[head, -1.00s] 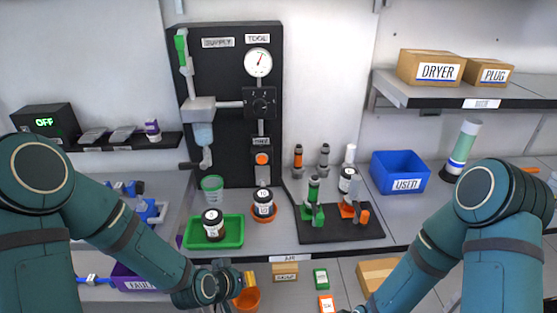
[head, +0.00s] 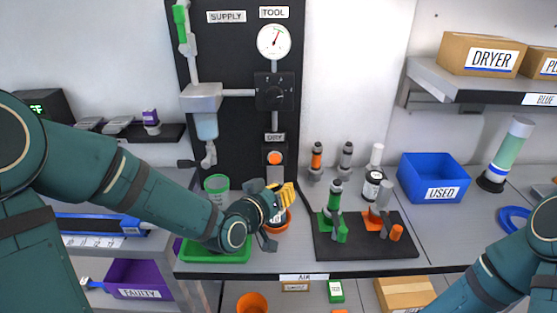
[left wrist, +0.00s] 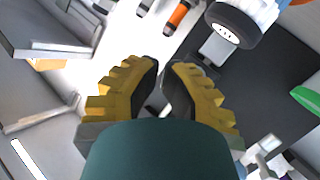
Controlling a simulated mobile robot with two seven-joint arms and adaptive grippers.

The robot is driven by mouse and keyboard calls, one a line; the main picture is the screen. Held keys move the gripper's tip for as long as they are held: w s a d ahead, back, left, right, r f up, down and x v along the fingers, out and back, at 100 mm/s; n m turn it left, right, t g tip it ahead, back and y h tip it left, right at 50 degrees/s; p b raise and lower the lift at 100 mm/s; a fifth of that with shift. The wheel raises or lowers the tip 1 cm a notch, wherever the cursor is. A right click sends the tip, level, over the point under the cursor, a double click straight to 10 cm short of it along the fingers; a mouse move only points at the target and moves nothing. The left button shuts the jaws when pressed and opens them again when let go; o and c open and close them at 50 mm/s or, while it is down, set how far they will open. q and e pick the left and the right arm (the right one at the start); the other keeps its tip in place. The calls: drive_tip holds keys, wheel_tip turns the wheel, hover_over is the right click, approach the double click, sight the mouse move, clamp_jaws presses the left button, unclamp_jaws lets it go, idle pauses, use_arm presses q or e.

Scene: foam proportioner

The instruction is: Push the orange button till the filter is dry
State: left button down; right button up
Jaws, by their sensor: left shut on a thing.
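The orange button (head: 274,158) is on the black panel, below the DRY label. My left gripper (head: 287,207) is below the button, in front of a jar standing in an orange dish (head: 284,227) and partly hiding it. Its yellow-padded fingers also show in the left wrist view (left wrist: 164,72), close together with a narrow gap. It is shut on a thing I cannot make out. The button is clear of the gripper. I cannot pick out a filter. My right arm is at the lower right, its gripper outside the view.
A green tray (head: 220,256) lies under my left forearm. A dark stand (head: 365,246) with green and orange tools is to the right. A blue USED bin (head: 434,178) and a DRYER box (head: 482,54) on a shelf are further right.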

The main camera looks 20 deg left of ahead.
sight(275, 159)
use_arm(q)
drive_tip(key=w, duration=0.2)
drive_tip(key=w+a+p, duration=0.1)
drive_tip(key=w, duration=0.1)
drive_tip(key=w+a, duration=0.1)
drive_tip(key=w, duration=0.2)
drive_tip(key=shift+f, duration=0.1)
drive_tip(key=shift+w+a, duration=0.2)
drive_tip(key=shift+w, duration=0.55)
drive_tip(key=shift+w, duration=0.15)
idle(1.0)
drive_tip(key=shift+w+a, duration=0.1)
drive_tip(key=shift+w, duration=0.15)
